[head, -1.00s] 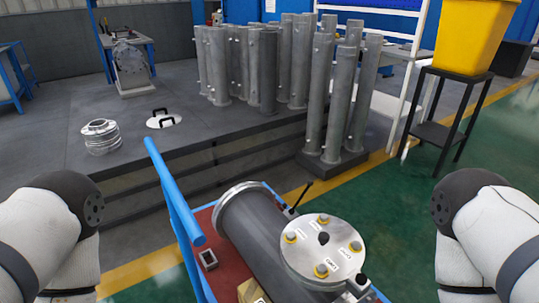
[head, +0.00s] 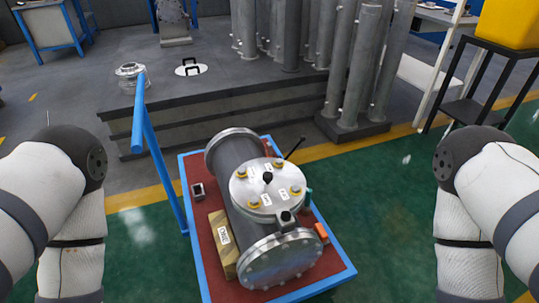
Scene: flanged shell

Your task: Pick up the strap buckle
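A flanged grey metal shell (head: 238,172) lies on a red-topped cart in the head view. A small dark square piece with a hollow middle (head: 198,191) rests on the red surface left of the shell. It may be the strap buckle, but I cannot tell for sure. Both my arms show at the left and right edges, bent downward. Neither gripper is in view.
The blue-framed cart (head: 330,284) has a raised blue handle (head: 140,118) at left. A labelled yellowish block (head: 217,237) and an orange piece (head: 321,232) flank the shell. A grey platform (head: 210,95) with tall pipes stands behind. Green floor lies clear right of the cart.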

